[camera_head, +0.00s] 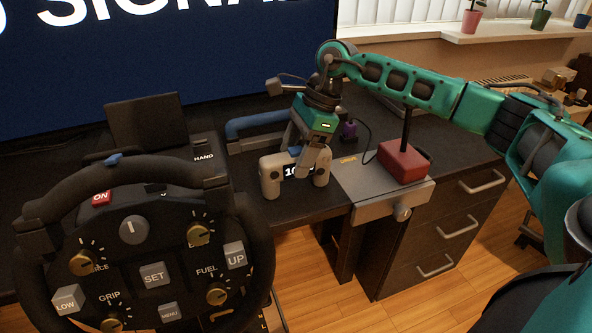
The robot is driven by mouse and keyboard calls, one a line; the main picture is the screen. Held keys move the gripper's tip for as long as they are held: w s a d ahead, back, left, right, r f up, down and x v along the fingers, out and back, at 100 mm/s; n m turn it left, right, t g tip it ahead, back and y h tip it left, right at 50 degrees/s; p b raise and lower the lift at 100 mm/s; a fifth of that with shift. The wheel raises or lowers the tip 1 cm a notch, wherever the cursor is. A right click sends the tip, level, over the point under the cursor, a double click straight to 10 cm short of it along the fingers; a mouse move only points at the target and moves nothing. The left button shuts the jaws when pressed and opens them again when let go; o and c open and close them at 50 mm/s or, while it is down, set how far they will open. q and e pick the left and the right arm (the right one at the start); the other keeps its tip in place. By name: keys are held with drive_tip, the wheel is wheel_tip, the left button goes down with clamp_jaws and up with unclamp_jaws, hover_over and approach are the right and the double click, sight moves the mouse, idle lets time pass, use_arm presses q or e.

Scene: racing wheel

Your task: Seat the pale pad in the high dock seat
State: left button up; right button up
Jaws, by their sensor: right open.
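The pale pad (270,181) is a light grey game controller with two rounded grips and a dark display between them. It is near the front edge of the dark desk, left of the grey plate. My right gripper (304,166) points down over the pad, with its fingers open at the pad's middle and hiding part of it. I cannot tell whether the fingers touch it. A blue tubular bar (258,123) stands behind the pad. I cannot make out for sure which part is the high dock seat. My left gripper is not in view.
A large black racing wheel (140,186) with knobs and buttons fills the left foreground. A red block (403,163) with a black upright stick stands on the grey plate (368,199) to the right. A small purple object (349,129) is behind. A big screen (190,50) rises at the back.

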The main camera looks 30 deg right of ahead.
drive_tip(key=shift+x, duration=1.15)
drive_tip(key=shift+c, duration=0.3)
drive_tip(key=c, duration=1.2)
drive_tip(key=shift+o, duration=0.2)
drive_tip(key=shift+r, duration=0.1)
wheel_tip(320, 180, up, 20)
drive_tip(key=p, duration=0.3)
drive_tip(key=shift+p, duration=0.3)
